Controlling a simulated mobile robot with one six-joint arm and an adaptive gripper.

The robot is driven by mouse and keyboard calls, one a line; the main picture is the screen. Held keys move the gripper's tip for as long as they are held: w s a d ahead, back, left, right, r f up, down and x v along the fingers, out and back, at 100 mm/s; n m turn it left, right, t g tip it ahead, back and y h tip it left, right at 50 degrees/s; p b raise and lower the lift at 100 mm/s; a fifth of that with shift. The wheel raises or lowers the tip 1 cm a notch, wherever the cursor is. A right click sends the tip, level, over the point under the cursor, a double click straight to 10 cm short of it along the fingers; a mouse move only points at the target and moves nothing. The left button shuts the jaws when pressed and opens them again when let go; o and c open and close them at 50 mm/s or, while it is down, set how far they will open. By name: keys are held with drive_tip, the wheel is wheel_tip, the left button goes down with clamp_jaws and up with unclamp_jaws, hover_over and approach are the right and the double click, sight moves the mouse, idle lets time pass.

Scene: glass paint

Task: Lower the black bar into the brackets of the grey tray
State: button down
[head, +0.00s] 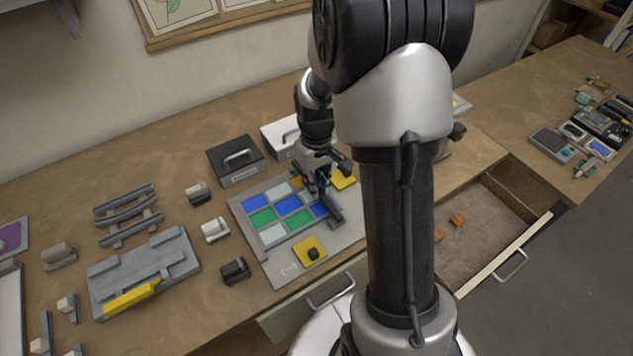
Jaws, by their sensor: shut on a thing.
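My gripper (324,190) points down over the right part of a flat grey tray (338,236) that carries blue, green and pale panes. It is shut on a dark bar (334,213), which I take to be the black bar. The bar's near end sticks out below the fingers, close over the tray's right side. My fingers hide part of the bar, and I cannot tell whether it touches the tray. The brackets are too small or hidden to make out. A yellow square with a black knob (313,253) is at the tray's front, and another yellow piece (343,179) is behind my gripper.
A black box (235,160) and a white box (281,137) stand behind the tray. To the left are small blocks (215,230), a rack of dark curved bars (126,215) and a grey fixture with a yellow bar (133,296). An open drawer (490,225) juts out at right.

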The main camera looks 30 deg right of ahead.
drive_tip(key=shift+f, duration=0.15)
drive_tip(key=shift+f+b, duration=0.6)
drive_tip(key=shift+f, duration=0.1)
drive_tip(key=c, duration=1.5)
unclamp_jaws()
drive_tip(key=shift+r+p, duration=2.85)
drive_tip(key=shift+r, duration=0.65)
